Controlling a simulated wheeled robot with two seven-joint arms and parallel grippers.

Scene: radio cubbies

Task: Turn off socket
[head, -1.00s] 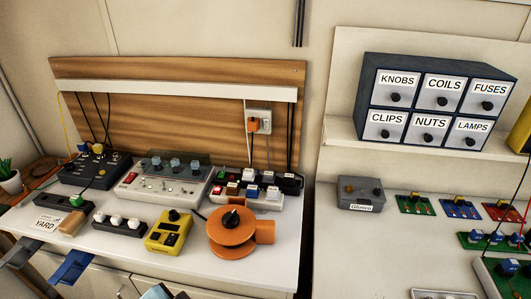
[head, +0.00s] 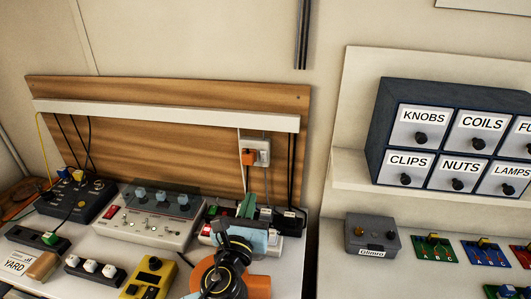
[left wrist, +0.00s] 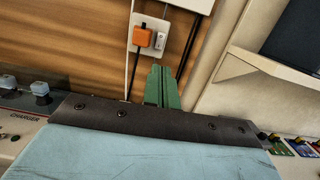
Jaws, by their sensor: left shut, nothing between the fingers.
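The wall socket (head: 264,145) is a pale plate on the wooden backboard. An orange plug (head: 249,157) is in its left side. In the left wrist view the socket (left wrist: 152,21) shows near the top, with the orange plug (left wrist: 144,36) and a small pale switch (left wrist: 160,41) to its right. The switch's position is too small to tell. My left gripper (head: 246,203) has green fingers, shut and empty, pointing up below the socket and apart from it in the picture. The fingers also show in the left wrist view (left wrist: 161,86). My right gripper is not in view.
Black cables hang right of the socket. A labelled drawer cabinet (head: 385,125) stands right.

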